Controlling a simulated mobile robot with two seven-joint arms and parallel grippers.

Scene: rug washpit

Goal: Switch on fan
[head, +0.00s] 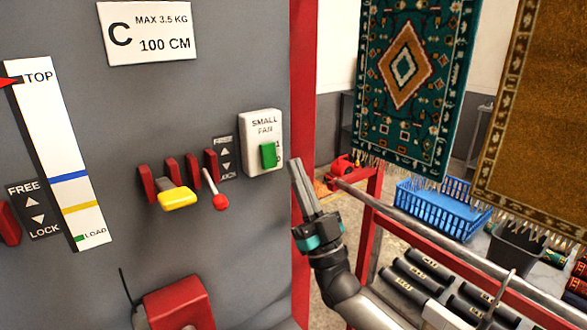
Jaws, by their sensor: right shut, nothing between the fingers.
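The fan switch is a white plate (258,132) labelled "SMALL FAN", fixed on the grey panel near its right edge. A green rocker (268,155) sits in its lower half, beside small marks I cannot read surely. My right gripper (299,172) is shut and empty, its fingers pointing up just to the right of the switch plate. It looks apart from the plate. The fan itself cannot be made out. My left gripper is not in view.
A yellow-handled lever (176,198) and a red-knobbed lever (218,201) stick out below the switch. A red rail (450,255) runs at right, with a blue basket (440,207) and hanging rugs (403,85) behind. A red box (180,303) is low on the panel.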

